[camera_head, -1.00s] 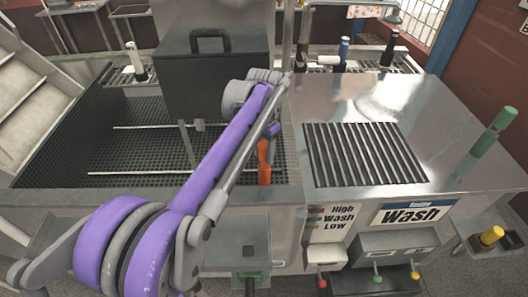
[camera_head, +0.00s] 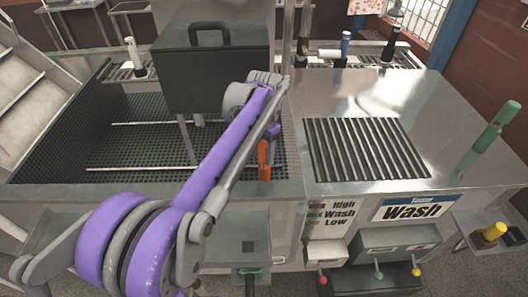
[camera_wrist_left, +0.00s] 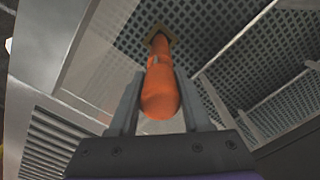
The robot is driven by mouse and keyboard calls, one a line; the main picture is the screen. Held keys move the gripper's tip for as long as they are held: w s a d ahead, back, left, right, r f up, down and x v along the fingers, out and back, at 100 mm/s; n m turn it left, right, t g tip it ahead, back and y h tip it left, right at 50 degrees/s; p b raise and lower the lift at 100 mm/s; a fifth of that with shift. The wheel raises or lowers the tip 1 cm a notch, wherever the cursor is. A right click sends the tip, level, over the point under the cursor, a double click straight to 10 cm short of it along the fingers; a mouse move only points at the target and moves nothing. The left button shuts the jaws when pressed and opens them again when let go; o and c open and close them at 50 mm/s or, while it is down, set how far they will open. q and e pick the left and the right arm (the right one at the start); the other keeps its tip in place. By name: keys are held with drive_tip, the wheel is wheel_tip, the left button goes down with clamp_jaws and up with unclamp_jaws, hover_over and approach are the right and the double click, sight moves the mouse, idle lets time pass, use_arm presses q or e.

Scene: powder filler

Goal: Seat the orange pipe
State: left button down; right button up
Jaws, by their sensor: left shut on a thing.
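The orange pipe (camera_head: 264,168) stands at the front right corner of the dark perforated basin, partly hidden behind my left arm in the head view. In the left wrist view the orange pipe (camera_wrist_left: 160,95) runs between the two fingers of my left gripper (camera_wrist_left: 160,78), which is shut on it. Its far, thinner end meets a small brownish square fitting (camera_wrist_left: 160,36) in the perforated floor. I cannot tell how deep that end sits. My right gripper is out of view.
A dark lidded box (camera_head: 210,75) stands over the basin (camera_head: 65,145). To the right is a metal top with a ribbed black panel (camera_head: 365,150).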

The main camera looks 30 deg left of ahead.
use_arm(q)
drive_tip(key=shift+f+b, duration=0.4)
drive_tip(key=shift+f, duration=0.35)
drive_tip(key=shift+c, duration=1.4)
unclamp_jaws()
wheel_tip(320, 180, up, 11)
drive_tip(key=shift+f+p, duration=0.1)
drive_tip(key=shift+p, duration=0.5)
